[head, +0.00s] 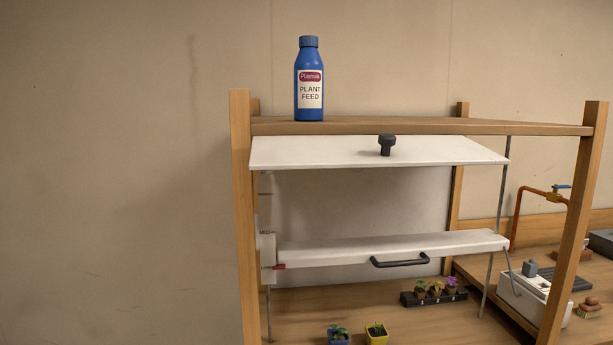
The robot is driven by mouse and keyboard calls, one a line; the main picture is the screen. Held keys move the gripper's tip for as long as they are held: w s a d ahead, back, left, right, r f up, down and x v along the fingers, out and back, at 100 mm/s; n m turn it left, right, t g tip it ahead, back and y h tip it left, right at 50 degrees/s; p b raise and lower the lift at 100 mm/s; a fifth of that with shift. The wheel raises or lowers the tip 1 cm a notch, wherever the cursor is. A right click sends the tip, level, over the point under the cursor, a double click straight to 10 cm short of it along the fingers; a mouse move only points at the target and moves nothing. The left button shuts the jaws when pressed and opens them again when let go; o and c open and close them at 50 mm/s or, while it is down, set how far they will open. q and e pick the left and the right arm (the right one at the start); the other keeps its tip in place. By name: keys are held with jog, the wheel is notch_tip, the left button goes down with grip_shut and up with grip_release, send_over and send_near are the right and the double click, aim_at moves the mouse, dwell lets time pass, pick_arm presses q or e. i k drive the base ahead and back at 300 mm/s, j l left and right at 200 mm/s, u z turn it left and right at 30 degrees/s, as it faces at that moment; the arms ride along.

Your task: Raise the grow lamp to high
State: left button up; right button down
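What looks like the grow lamp (340,253) is a long white bar hanging level inside a wooden frame, roughly midway between the top shelf and the bench. A dark curved handle (400,261) is on its front face. Its left end meets a white bracket (267,247) on a thin upright rod, with a small red piece (279,267) beside it. Another thin rod (487,285) stands at its right end. Above it, a tilted white panel (330,153) with a dark knob (387,145) sits just under the shelf. Neither of my grippers is in view.
A blue plant feed bottle (309,80) stands on the wooden top shelf (420,126). Potted seedlings (376,334) and a dark tray of small plants (433,297) are below the lamp. A white box (524,295) and an orange pipe with tap (519,215) are at right.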

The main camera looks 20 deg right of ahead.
aim_at(384, 252)
jog(key=z, duration=1.25)
